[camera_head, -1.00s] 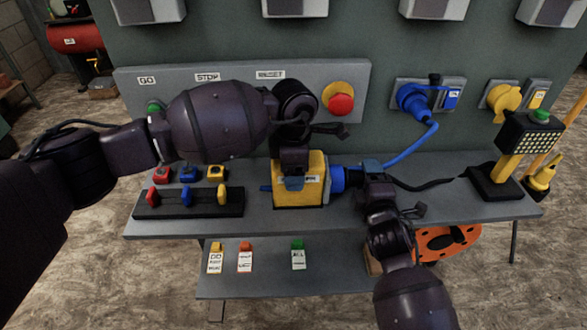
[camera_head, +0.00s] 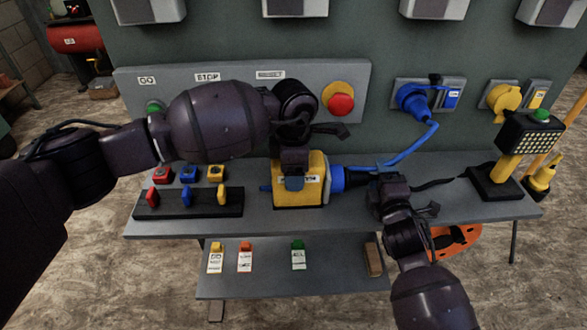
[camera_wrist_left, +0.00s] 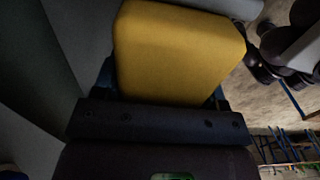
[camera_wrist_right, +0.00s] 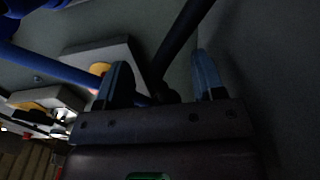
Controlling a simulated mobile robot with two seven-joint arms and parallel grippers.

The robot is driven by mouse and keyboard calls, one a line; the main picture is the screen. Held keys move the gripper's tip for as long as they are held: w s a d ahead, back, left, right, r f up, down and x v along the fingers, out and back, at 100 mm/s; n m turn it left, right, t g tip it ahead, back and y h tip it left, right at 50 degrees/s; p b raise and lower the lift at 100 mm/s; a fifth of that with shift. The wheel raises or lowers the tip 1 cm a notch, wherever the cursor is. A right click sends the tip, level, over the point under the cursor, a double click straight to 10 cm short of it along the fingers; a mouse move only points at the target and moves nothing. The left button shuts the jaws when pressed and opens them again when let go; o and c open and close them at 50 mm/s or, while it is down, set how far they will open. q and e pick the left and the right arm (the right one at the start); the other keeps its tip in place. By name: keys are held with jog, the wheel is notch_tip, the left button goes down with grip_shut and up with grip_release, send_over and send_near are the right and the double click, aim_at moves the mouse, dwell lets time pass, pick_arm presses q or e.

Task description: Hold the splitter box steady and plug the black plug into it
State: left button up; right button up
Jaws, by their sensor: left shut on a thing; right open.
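The yellow splitter box (camera_head: 299,193) stands on the grey bench. My left gripper (camera_head: 295,182) comes down from above and is shut on it; its yellow face fills the middle of the left wrist view (camera_wrist_left: 180,50). A blue socket (camera_head: 337,179) sticks out of the box's right side. The black plug (camera_head: 356,179) sits against this socket, in line with it; how deep it sits is hard to tell. My right gripper (camera_head: 378,181) is just right of the plug. In the right wrist view its fingers (camera_wrist_right: 160,80) are apart, with a dark cable beyond them.
A black cable (camera_head: 432,184) runs right to the lamp stand (camera_head: 495,182). A blue cable (camera_head: 408,152) hangs from the wall socket and passes close behind my right gripper. A rack of coloured switches (camera_head: 188,203) stands left of the box. Tags and a wooden block lie on the lower shelf.

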pick_arm(q)
jog(key=shift+r, duration=0.1)
pick_arm(e)
jog(key=shift+w+d, duration=0.1)
jog(key=shift+d, duration=2.9)
pick_arm(q)
jog(key=o, duration=1.4)
jog(key=shift+c, duration=0.2)
